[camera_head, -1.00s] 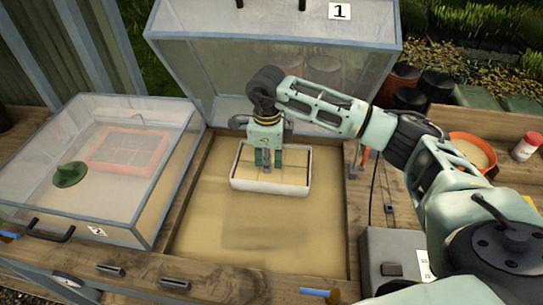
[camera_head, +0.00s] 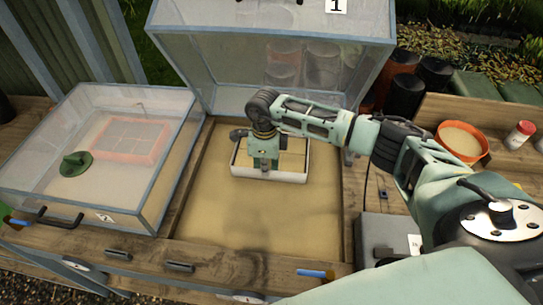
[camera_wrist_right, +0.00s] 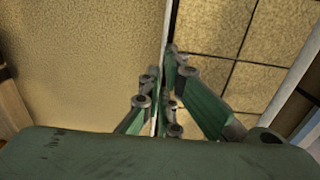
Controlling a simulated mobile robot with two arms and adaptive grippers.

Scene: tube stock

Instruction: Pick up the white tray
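The white tray (camera_head: 292,178) is a shallow rectangular tray with dark grid lines across its sand-coloured fill. It rests flat on the sandy bed (camera_head: 255,213) of the open frame. My right gripper (camera_wrist_right: 163,62) is down at the tray, its fingers drawn together on either side of one thin white wall. In the right wrist view the gridded tray (camera_wrist_right: 241,50) lies right of that wall and bare sand left. In the head view the right gripper (camera_head: 264,168) hides part of the tray, and its fingertips are hard to make out. My left gripper is not visible.
A lidded clear box (camera_head: 180,160) with a green object (camera_head: 76,163) and a red-framed tray (camera_head: 128,139) stands left. The raised clear lid (camera_head: 225,75) is behind the bed. An orange bowl (camera_head: 462,141) and a white jar (camera_head: 520,135) stand right.

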